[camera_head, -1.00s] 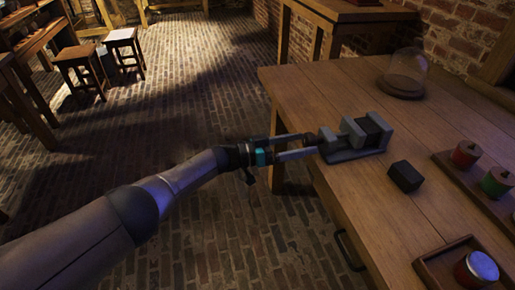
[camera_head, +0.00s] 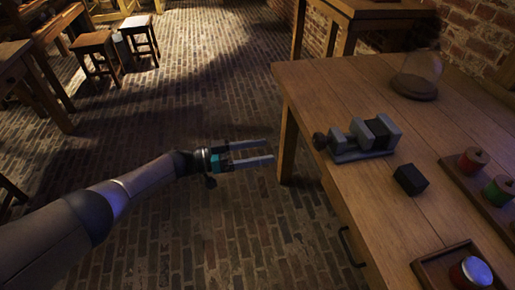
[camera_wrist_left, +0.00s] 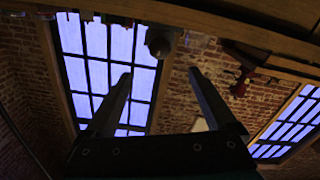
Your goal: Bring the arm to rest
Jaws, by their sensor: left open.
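My left gripper (camera_head: 270,151) is open and empty. It hangs over the brick floor, left of the wooden table (camera_head: 330,88) and apart from it. In the left wrist view its two fingers (camera_wrist_left: 160,80) are spread with nothing between them. A grey vise (camera_head: 358,140) with a dark block between its jaws sits near the table's left edge, to the right of the gripper. My right gripper is not in view.
A black block (camera_head: 410,179) lies by the vise. A glass dome (camera_head: 420,70) stands at the back. A rack with red and green jars (camera_head: 472,160) and a tray (camera_head: 428,268) with another jar are at right. Stools (camera_head: 97,45) stand far left. The floor around the gripper is clear.

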